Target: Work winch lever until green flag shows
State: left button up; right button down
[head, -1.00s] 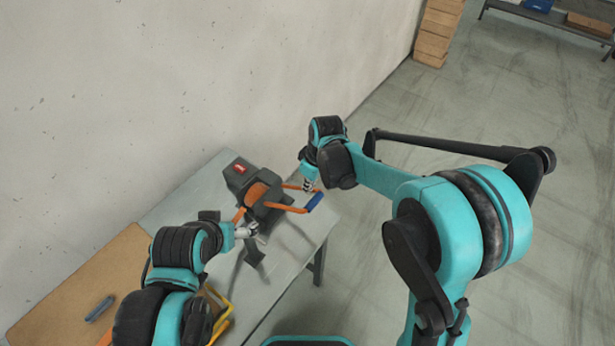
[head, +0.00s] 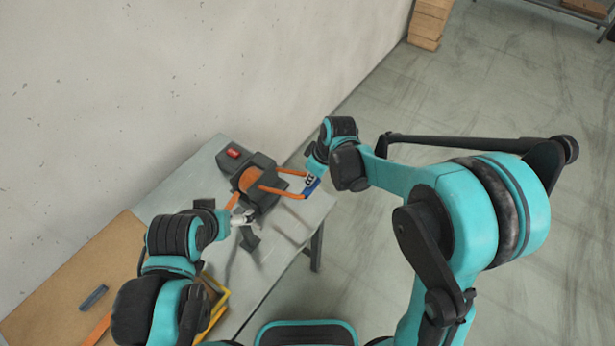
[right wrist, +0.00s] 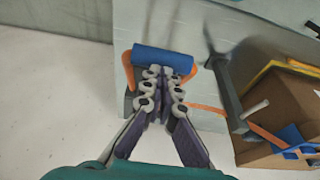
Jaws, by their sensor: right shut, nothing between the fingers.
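The winch (head: 262,203) is a dark grey block with an orange drum, standing on the grey table. A red flag (head: 232,153) shows on its top; no green is visible there. Its lever is an orange frame with a blue handle (head: 311,188), reaching out to the right. My right gripper (head: 309,180) is shut and empty, its fingertips at the blue handle. In the right wrist view the closed fingertips (right wrist: 160,74) overlap the lower edge of the handle (right wrist: 162,58); contact is unclear. My left gripper (head: 243,217) is by the winch's near side, too small to read.
The grey table (head: 205,165) stands along a wall. A brown board (head: 65,275) with a small blue-grey item (head: 93,298) lies at the left. A yellow frame (head: 217,308) is partly behind my left arm. Stacked boxes (head: 428,25) stand far off. Floor right of the table is clear.

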pick_arm(q)
notch_tip(320, 180, down, 12)
jog(key=b, duration=1.1)
jog(key=shift+r, duration=0.25)
pick_arm(e)
jog(key=s+d+f+t+y, duration=0.2)
jog(key=s+d+f+y, duration=0.1)
jog(key=f, duration=0.7)
jog(key=shift+d+f+t+y, duration=0.25)
jog(key=shift+d+t+y, duration=0.05)
jog(key=shift+d, duration=0.1)
